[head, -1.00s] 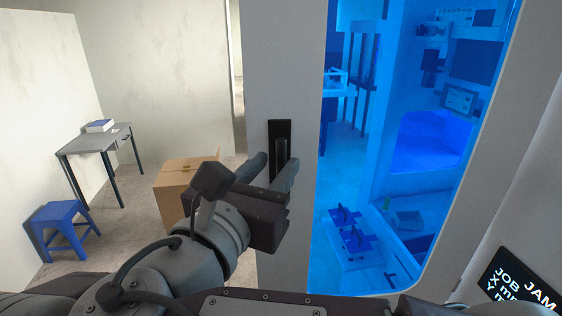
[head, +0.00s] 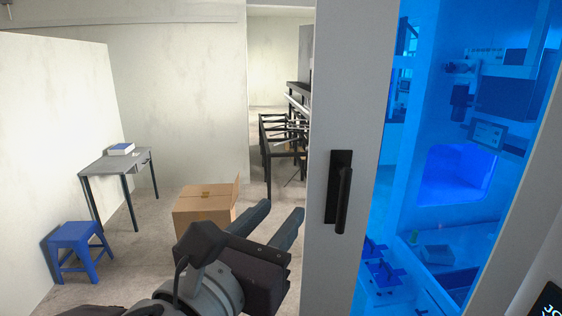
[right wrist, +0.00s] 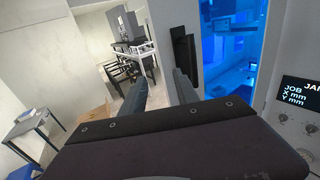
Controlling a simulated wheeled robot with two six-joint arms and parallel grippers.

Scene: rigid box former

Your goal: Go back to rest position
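My right gripper (head: 268,222) is in the lower middle of the head view, with its two fingers spread apart and nothing between them. Its fingers also show in the right wrist view (right wrist: 158,90), apart and empty. The gripper is left of the black door handle (head: 340,192) and clear of it. The handle sits on the pale frame of the door (head: 358,90) with a blue-tinted window. My left gripper does not show in the head view.
A cardboard box (head: 205,203) stands on the floor behind the gripper. A grey desk (head: 115,163) with a book and a blue stool (head: 75,240) stand at left. A dark rack (head: 283,140) is farther back. Floor between them is clear. A dark display (right wrist: 297,92) is at right.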

